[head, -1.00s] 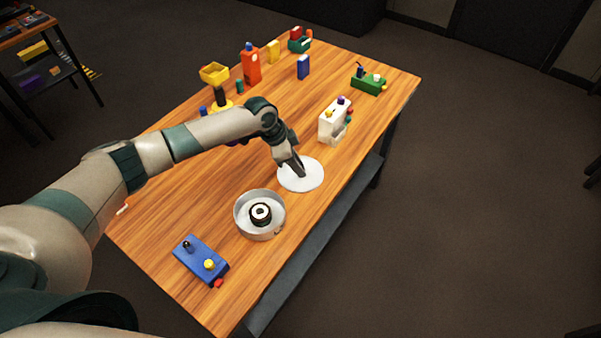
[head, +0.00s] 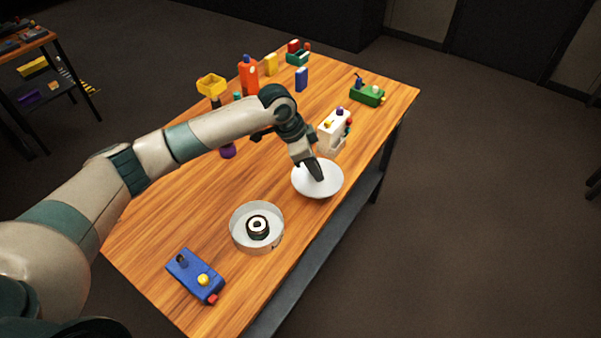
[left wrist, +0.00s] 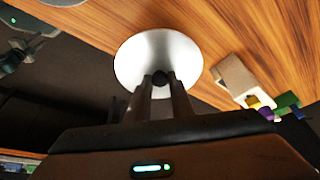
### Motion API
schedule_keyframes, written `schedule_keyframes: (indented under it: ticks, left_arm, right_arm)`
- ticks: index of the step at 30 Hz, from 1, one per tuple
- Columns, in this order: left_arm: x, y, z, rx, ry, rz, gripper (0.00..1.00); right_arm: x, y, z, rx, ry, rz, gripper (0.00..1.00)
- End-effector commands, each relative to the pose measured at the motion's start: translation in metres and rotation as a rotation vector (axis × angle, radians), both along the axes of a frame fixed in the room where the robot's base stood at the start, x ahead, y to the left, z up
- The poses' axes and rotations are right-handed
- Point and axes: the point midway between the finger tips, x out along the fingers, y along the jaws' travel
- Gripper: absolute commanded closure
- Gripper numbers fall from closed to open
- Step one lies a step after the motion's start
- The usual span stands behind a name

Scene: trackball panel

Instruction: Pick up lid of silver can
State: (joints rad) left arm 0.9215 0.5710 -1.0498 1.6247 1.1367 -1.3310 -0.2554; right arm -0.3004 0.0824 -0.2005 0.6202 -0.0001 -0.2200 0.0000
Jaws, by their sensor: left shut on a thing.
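The round, pale silver lid (head: 330,184) is at the right-hand edge of the table in the head view. My left gripper (head: 317,171) is shut on it near its middle. In the left wrist view the lid (left wrist: 152,50) shows in front of my left gripper (left wrist: 160,82), whose fingers close on a small dark knob (left wrist: 163,76) at its centre. The lid looks slightly raised off the wood. The open silver can (head: 243,212) stands on the table, nearer to me, with a black and white roll-shaped thing (head: 258,227) inside. My right gripper is not in view.
A blue panel (head: 190,277) with knobs lies at the near end of the wooden table (head: 180,225). A white block with coloured knobs (head: 329,136) stands just behind the lid. A green block (head: 367,95) and several coloured things stand farther back.

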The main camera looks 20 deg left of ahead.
Motion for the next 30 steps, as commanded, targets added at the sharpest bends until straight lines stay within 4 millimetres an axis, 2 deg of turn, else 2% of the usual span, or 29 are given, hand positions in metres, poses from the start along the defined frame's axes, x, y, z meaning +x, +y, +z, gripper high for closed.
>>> schedule_keyframes:
  ticks: [3,6,12,30]
  left_arm:
    - [-0.006,-0.023,0.012,-0.003,-0.003,-0.004,1.00]
    - [-0.010,-0.036,0.021,-0.003,-0.004,-0.002,1.00]
    - [-0.015,-0.053,0.032,-0.002,-0.001,0.000,1.00]
    - [-0.016,-0.056,0.035,0.000,0.000,0.001,1.00]
  right_arm:
    - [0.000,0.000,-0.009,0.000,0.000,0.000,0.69]
    - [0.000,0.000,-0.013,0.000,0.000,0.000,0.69]
    - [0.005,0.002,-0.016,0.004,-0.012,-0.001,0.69]
    - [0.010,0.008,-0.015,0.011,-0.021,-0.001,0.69]
